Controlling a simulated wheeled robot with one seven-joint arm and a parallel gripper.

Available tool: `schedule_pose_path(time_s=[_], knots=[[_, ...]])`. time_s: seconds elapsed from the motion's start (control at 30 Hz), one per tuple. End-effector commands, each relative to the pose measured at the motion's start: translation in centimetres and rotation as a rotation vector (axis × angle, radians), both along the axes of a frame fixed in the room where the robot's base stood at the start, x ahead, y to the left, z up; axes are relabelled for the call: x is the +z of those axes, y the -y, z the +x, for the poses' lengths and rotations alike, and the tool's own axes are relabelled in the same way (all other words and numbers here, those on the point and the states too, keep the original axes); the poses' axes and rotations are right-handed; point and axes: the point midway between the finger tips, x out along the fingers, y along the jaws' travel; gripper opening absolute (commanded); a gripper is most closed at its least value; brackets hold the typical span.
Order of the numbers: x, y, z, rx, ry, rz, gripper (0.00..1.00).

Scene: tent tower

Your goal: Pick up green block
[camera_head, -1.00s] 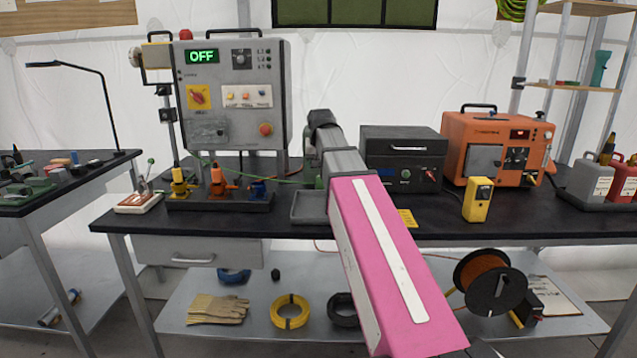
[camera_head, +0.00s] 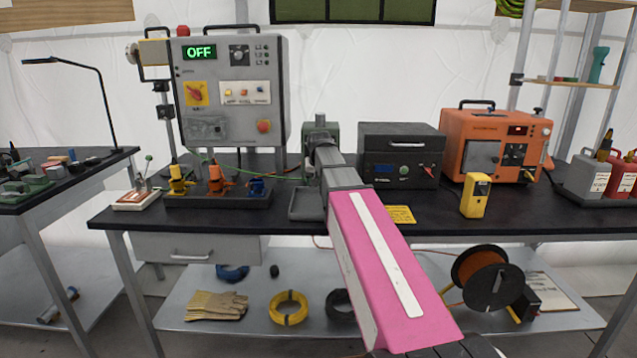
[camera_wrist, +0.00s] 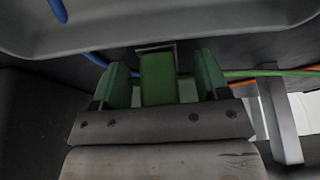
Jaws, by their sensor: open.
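The green block (camera_wrist: 158,80) shows in the wrist view as an upright green piece with a dark top edge. My gripper (camera_wrist: 161,77) is open, with one green finger on each side of the block. A gap shows between the block and each finger. In the head view my pink and grey arm reaches over the bench, and its wrist hides the fingers.
A grey tray (camera_head: 302,213) lies beside my wrist on the black bench (camera_head: 420,224). The control box (camera_head: 225,70) reading OFF stands left, with coloured plugs before it. A dark box (camera_head: 375,155) and an orange unit (camera_head: 470,140) stand right. Cables run near my gripper.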

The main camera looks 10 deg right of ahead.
Motion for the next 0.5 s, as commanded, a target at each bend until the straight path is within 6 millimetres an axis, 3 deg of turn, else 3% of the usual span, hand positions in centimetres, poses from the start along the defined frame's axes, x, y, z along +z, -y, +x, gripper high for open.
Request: schedule_pose_path(time_s=[0.27, 0.37, 0.47, 0.5], knots=[[-0.61, 0.05, 0.22, 0.000, 0.000, 0.000, 0.68], [-0.59, 0.06, 0.21, 0.000, 0.000, 0.000, 0.42], [-0.59, 0.06, 0.21, 0.000, 0.000, 0.000, 0.10], [-0.58, 0.06, 0.20, 0.000, 0.000, 0.000, 0.09]])
